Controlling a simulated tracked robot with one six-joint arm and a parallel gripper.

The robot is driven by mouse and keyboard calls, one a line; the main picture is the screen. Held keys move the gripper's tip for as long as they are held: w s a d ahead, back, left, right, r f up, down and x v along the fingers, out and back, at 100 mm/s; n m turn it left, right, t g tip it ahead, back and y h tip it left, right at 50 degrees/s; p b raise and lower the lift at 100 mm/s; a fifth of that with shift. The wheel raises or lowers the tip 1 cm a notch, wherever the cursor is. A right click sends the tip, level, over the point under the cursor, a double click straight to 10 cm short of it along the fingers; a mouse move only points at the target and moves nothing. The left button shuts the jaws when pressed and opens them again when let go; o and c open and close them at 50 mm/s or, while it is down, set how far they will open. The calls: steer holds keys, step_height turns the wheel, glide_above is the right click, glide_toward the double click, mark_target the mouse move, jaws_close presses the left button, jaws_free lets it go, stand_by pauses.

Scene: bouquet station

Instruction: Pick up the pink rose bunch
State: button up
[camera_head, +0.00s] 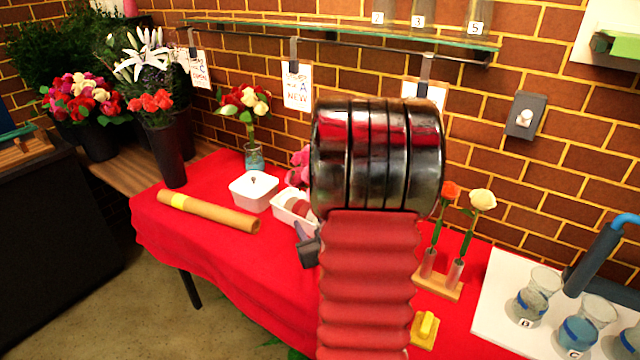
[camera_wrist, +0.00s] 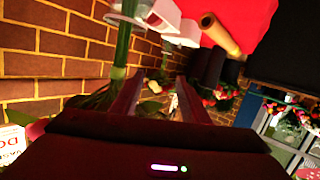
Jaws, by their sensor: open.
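Pink blooms (camera_head: 300,165) show just left of my arm in the head view, partly hidden behind it. I cannot tell whether they are the whole pink rose bunch. A thick green stem (camera_wrist: 122,45) runs down to the left finger, with leaves (camera_wrist: 95,98) beside that finger. I cannot tell whether it touches the finger or lies between the fingers. A pink patch (camera_wrist: 38,130) shows at the lower left, mostly hidden.
A shelf (camera_head: 340,32) and hanging cards line the brick wall behind.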

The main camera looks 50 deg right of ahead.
steer(key=s+d+f+m+t+h, duration=0.1)
steer(key=s+d+f+m+h, duration=0.1)
steer(key=s+d, duration=0.2)
steer(key=s, duration=0.3)
steer(key=shift+w, duration=0.1)
steer(key=shift+r+x, duration=0.2)
steer(key=shift+x, duration=4.05)
steer(key=x, duration=0.5)
steer(key=shift+w+d+r, duration=0.1)
steer(key=shift+r, duration=0.1)
steer(key=shift+c, duration=0.3)
